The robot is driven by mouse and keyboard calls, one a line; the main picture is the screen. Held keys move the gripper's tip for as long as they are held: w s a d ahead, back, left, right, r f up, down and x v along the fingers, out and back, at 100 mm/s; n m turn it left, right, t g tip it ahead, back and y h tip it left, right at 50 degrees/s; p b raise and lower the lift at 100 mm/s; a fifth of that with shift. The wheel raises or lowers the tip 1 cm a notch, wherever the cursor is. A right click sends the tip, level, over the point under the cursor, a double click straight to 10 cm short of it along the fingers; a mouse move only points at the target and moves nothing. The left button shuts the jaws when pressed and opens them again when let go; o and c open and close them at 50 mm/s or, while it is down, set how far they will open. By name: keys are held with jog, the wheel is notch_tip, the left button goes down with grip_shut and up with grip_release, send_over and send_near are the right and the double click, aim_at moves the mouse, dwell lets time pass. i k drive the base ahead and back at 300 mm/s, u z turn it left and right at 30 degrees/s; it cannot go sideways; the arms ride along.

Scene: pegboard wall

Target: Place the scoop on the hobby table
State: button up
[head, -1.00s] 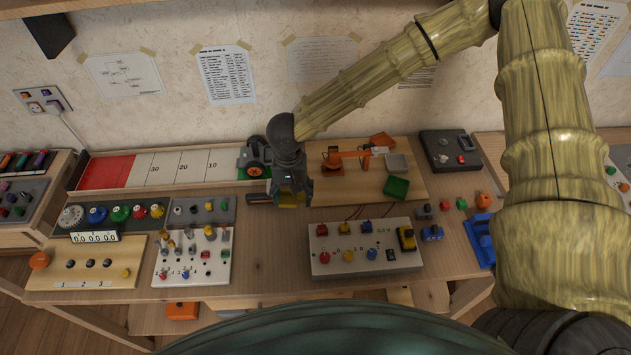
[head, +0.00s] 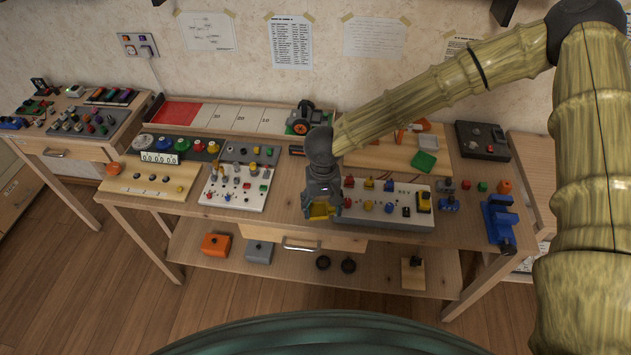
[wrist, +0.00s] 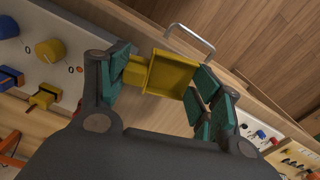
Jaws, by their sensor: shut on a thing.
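The scoop (head: 322,211) is yellow, with a square shallow tray and a short handle; it also shows in the wrist view (wrist: 171,76). My gripper (head: 322,203) is shut on the scoop, with its teal finger pads (wrist: 160,90) on either side of it. The scoop hangs near the front edge of the wooden table (head: 277,205), left of the white switch panel. Its height above the table is hard to tell. I cannot tell which table is named the hobby table; another table (head: 105,135) stands at the left.
The white switch panel (head: 385,218) is close to the right of my gripper, and a white knob panel (head: 214,200) lies to the left. A bare strip of tabletop lies between them. A drawer handle (head: 301,247) shows under the front edge. A blue vise (head: 500,220) is at the right.

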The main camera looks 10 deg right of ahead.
aim_at(302, 191)
jog(key=k, duration=0.35)
jog(key=u, duration=1.4)
jog(key=i, duration=0.7)
jog(key=z, duration=0.8)
